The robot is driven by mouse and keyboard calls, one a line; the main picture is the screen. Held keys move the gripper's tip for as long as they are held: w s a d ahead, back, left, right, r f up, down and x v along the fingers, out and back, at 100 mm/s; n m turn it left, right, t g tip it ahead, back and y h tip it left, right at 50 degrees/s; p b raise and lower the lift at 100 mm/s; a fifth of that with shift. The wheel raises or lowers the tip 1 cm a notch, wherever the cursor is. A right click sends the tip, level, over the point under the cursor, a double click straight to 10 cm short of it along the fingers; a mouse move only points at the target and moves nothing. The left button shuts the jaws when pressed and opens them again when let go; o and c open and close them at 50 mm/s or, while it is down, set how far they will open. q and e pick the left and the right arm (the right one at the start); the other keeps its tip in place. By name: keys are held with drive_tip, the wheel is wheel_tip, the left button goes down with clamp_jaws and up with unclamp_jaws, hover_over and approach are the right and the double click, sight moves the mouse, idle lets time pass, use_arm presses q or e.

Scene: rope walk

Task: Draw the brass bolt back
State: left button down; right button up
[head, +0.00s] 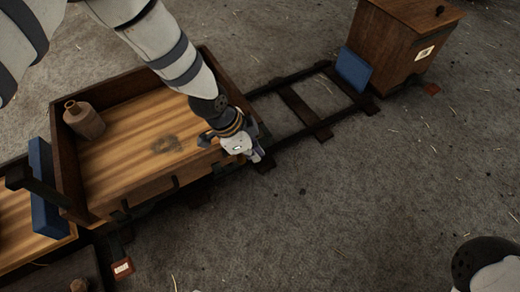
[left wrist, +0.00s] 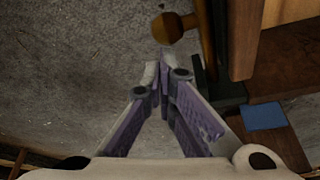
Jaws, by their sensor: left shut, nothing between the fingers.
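My left gripper (head: 257,156) is shut and empty, at the right-hand end of a wooden rail cart (head: 145,192). In the left wrist view its closed fingertips (left wrist: 159,75) point toward a rounded brass-coloured knob (left wrist: 174,27), which looks like the end of the brass bolt. A small gap shows between the fingertips and the knob in that picture. The knob sits beside a dark upright part and a wooden edge. The rest of the bolt is hidden. In the head view I cannot make out the bolt behind my gripper.
A clay jug (head: 86,122) stands in the cart. Dark rails (head: 303,110) run up to a wooden box (head: 405,40) with a blue panel (head: 353,69) against it. Another blue panel (head: 42,188) is at the cart's left end. The floor at right is mostly clear.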

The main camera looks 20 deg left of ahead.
use_arm(q)
drive_tip(key=s+a+p, duration=0.2)
drive_tip(key=s, duration=0.1)
drive_tip(key=shift+s+a, duration=0.15)
drive_tip(key=shift+a, duration=0.15)
use_arm(e)
drive_tip(key=shift+w+r+t, duration=0.3)
drive_tip(key=shift+w+r, duration=0.25)
drive_tip(key=shift+r, duration=0.2)
